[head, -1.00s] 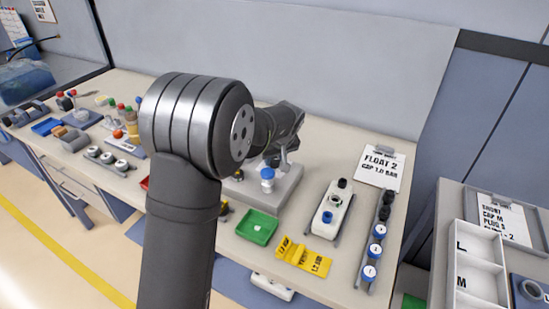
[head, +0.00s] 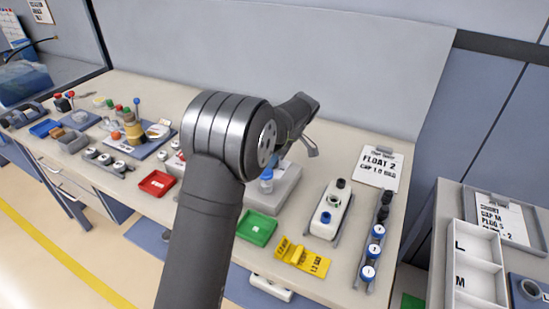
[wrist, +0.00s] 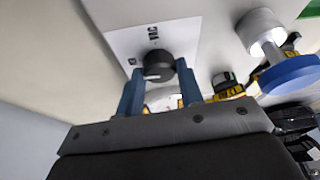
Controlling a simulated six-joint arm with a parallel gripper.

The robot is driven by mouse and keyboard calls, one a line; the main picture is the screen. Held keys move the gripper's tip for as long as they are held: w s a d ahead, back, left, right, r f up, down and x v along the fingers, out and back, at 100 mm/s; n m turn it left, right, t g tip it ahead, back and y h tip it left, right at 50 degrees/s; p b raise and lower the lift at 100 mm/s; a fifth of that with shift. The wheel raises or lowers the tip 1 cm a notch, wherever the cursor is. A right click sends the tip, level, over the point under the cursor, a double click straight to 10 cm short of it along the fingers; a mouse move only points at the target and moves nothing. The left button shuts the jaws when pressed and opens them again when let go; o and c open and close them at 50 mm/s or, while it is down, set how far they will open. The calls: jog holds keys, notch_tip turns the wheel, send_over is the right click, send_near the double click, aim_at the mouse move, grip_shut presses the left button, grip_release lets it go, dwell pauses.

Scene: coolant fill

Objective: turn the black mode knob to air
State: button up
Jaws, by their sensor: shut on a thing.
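The black mode knob (wrist: 157,66) is in the wrist view, on a white label plate (wrist: 118,38) with dark printed marks above it and to its left.
In the wrist view a blue disc (wrist: 290,74) is close on the right.

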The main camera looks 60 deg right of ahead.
jog(key=shift+n, duration=0.5)
jog(key=o, duration=1)
jog(key=v, duration=1.7)
jog(key=shift+d+r, duration=0.25)
jog(key=x, duration=1.7)
jog(key=shift+a+f, duration=0.2)
jog(key=shift+f, duration=0.1)
jog(key=shift+r, duration=0.1)
